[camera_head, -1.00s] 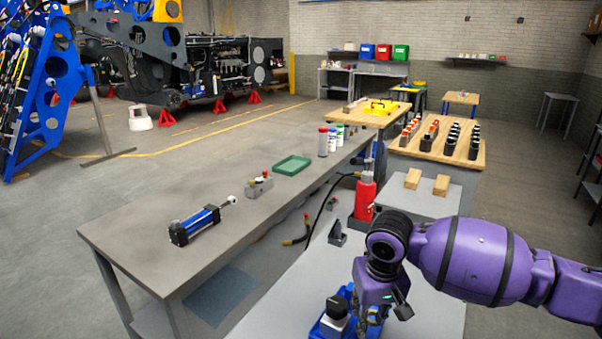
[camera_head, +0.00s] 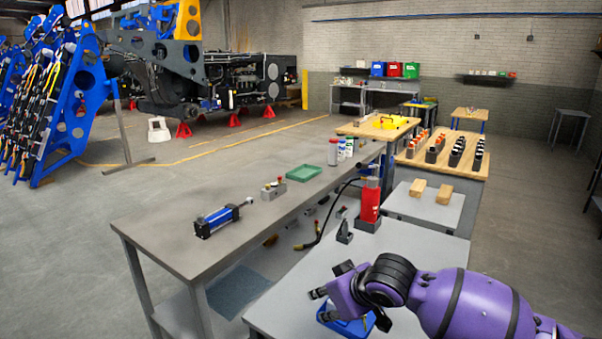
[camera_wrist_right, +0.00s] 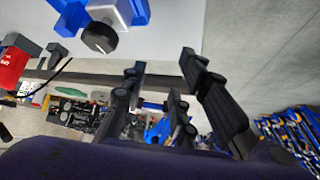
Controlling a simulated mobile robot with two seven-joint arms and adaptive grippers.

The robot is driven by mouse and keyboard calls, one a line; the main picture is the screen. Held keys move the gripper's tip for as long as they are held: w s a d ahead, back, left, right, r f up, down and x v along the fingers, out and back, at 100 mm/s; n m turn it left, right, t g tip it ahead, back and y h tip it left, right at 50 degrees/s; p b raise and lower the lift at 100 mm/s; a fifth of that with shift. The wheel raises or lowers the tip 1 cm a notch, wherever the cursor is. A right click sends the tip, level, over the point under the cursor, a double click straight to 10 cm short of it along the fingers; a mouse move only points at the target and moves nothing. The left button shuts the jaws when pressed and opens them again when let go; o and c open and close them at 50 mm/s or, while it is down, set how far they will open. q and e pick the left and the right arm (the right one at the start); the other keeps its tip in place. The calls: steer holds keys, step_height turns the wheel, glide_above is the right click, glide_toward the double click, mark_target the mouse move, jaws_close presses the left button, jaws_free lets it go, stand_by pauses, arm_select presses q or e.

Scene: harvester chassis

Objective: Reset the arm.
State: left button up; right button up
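My right arm is purple and comes in from the lower right of the head view. That view shows a blue holder with a pale block and a round black knob (camera_wrist_right: 99,37) at the top, clear of the fingers. My left gripper is not in view.
A grey workbench (camera_head: 190,240) with a blue-and-black cylinder (camera_head: 218,219) and a green tray (camera_head: 309,180) runs along the left.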

steer(key=s+a+f+t+y+p, duration=0.1)
steer(key=s+a+f+t+y, duration=0.25)
steer(key=s+f, duration=0.3)
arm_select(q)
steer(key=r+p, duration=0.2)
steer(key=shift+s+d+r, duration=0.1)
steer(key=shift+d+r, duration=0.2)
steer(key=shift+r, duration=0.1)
arm_select(e)
steer(key=s+d+f+m+h, duration=0.2)
steer(key=s+d+f, duration=0.3)
steer(key=s, duration=0.6)
steer(key=s+d+f+m+g+h, duration=0.1)
steer(key=s+d+f, duration=0.5)
steer(key=s, duration=0.6)
steer(key=s+d+f+m+h, duration=0.3)
steer(key=s+f, duration=0.4)
steer(key=s, duration=0.4)
steer(key=shift+s+d+f+m+g+h, duration=0.15)
steer(key=shift+d+f+m+g+h, duration=0.2)
steer(key=shift+d+h, duration=0.65)
steer(key=shift+d+y, duration=0.25)
